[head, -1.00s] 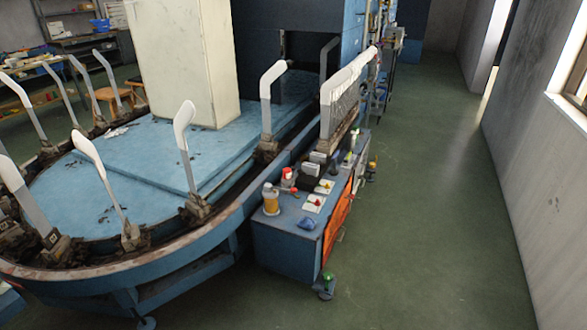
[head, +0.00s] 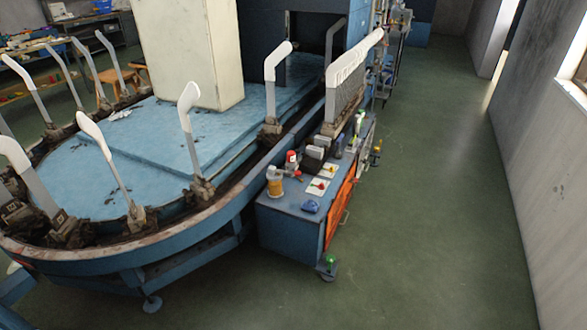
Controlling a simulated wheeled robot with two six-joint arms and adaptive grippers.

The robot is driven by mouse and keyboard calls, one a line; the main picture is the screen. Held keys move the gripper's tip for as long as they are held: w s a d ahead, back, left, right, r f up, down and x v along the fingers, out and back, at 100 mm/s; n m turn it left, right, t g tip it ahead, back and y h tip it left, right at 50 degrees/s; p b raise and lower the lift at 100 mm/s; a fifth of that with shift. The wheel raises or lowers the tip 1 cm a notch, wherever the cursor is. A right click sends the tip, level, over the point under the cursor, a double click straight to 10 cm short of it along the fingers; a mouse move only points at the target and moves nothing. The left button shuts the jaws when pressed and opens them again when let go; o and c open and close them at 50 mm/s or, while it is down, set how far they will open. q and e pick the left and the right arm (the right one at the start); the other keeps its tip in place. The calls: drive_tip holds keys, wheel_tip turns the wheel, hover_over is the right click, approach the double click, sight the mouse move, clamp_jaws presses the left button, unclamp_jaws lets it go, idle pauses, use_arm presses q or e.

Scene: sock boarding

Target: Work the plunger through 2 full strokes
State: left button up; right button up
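No plunger can be told for certain at this size. A yellow-orange bottle with a grey top (head: 274,183) stands upright on the near left corner of a blue cabinet (head: 285,225). A red and white item (head: 292,160) stands just behind it, with a small red part between them. Whether any of these has a plunger I cannot tell. A small blue object (head: 311,206) lies near the cabinet's front edge. Neither of my grippers is in view.
A large blue oval machine (head: 130,265) with several upright white sock boards (head: 188,135) fills the left. A pale column (head: 195,55) rises from it. Green floor (head: 430,220) is open to the right, up to a grey wall (head: 540,180). A caster (head: 328,268) sticks out at the cabinet's front.

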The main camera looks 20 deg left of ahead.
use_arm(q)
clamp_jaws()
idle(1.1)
